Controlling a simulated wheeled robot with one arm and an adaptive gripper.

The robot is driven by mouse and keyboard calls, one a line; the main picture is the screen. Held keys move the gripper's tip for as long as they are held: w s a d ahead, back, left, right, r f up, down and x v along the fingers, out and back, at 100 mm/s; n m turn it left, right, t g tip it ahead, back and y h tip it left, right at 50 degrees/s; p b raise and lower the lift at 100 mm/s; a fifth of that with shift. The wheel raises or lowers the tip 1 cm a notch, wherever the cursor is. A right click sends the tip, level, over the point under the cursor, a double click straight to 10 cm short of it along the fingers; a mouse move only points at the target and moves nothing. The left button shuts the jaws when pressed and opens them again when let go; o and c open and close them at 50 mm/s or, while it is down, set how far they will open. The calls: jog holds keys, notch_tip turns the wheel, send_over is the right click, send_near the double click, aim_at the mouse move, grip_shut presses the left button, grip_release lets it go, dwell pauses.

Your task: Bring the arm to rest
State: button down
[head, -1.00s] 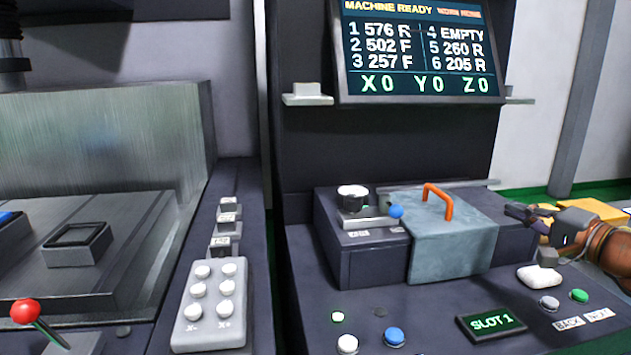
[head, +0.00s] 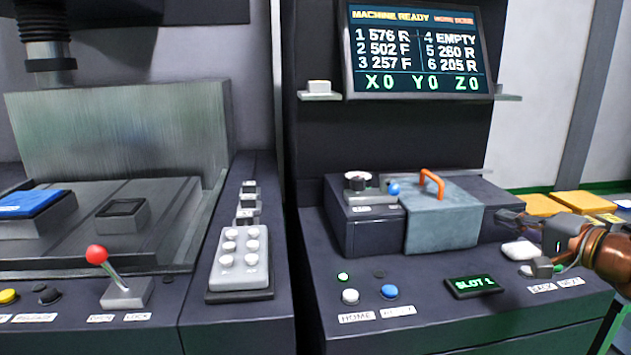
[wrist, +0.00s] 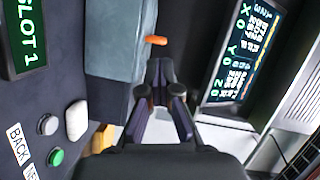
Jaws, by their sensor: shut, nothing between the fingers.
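My gripper (head: 508,216) is at the right of the head view, above the console's right end. It points left toward the grey box with the orange handle (head: 432,184) and appears apart from it. In the wrist view my gripper (wrist: 161,64) has its fingertips close together, with nothing held between them. The orange handle also shows just beyond the fingertips in the wrist view (wrist: 155,41). Part of the console under my arm is hidden.
The console (head: 420,320) carries buttons, a SLOT 1 display (head: 475,286) and a white rounded piece (head: 520,249). A screen (head: 415,50) stands above. A red-knobbed lever (head: 97,255) and a keypad (head: 240,262) are left. Yellow blocks (head: 580,203) lie behind my arm.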

jog(key=s+a+f+n+g+y, duration=0.1)
jog(key=s+a+f+n+g, duration=0.4)
jog(key=a, duration=0.6)
jog(key=s+a+f+n+g, duration=0.2)
jog(key=s+a+f+g, duration=0.3)
jog(key=a+f, duration=0.45)
jog(key=s+a+f+n+g+h, duration=0.2)
jog(key=s+a+f+g+h, duration=0.15)
jog(key=s+f, duration=0.55)
jog(key=s+d+f+n+g+h, duration=0.1)
jog(key=s+d+g+h, duration=0.5)
jog(key=s, duration=0.7)
notch_tip(320, 180, up, 21)
jog(key=d+t+p, duration=0.1)
jog(key=t+p, duration=0.1)
jog(key=p, duration=1.8)
jog(key=shift+s+t+y+p, duration=0.35)
jog(key=shift+s+y, duration=0.05)
jog(key=shift+y, duration=0.05)
